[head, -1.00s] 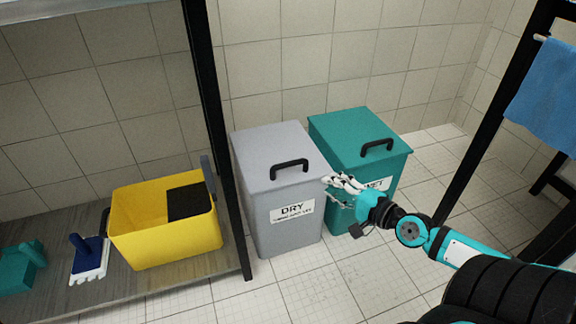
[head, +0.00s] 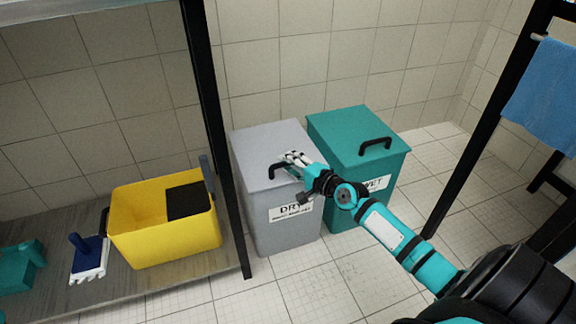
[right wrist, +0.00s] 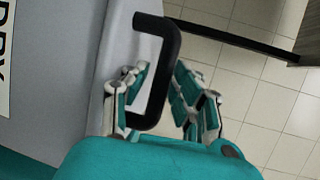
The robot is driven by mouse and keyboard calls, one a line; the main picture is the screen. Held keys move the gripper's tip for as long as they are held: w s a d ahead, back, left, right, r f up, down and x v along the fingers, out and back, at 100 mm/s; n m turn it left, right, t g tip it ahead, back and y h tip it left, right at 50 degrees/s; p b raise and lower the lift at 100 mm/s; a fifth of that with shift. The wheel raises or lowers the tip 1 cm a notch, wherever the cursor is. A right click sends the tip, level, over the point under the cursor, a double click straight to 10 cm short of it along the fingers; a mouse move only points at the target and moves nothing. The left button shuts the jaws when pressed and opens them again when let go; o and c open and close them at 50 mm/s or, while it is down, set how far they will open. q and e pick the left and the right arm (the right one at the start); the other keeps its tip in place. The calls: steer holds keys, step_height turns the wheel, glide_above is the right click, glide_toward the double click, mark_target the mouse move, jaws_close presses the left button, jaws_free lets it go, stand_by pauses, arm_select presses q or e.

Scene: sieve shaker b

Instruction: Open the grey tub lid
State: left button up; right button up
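The grey tub (head: 283,236) stands on the tiled floor with its grey lid (head: 262,144) down. Its label reads DRY. A black bar handle (head: 274,171) is on the lid, partly hidden by my right gripper (head: 294,160). In the right wrist view the black handle (right wrist: 172,48) lies between the two spread fingers of my right gripper (right wrist: 160,92). My left gripper is not in view.
A teal tub (head: 358,135) labelled WET stands close on the right, lid down. A yellow bucket (head: 165,240) and a blue-handled brush (head: 88,258) sit on a shelf at left. A black post (head: 215,140) rises beside the grey tub. Floor in front is clear.

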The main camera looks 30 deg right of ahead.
steer(key=shift+w+a, duration=0.1)
steer(key=shift+w, duration=0.25)
jaws_close()
steer(key=shift+f, duration=0.1)
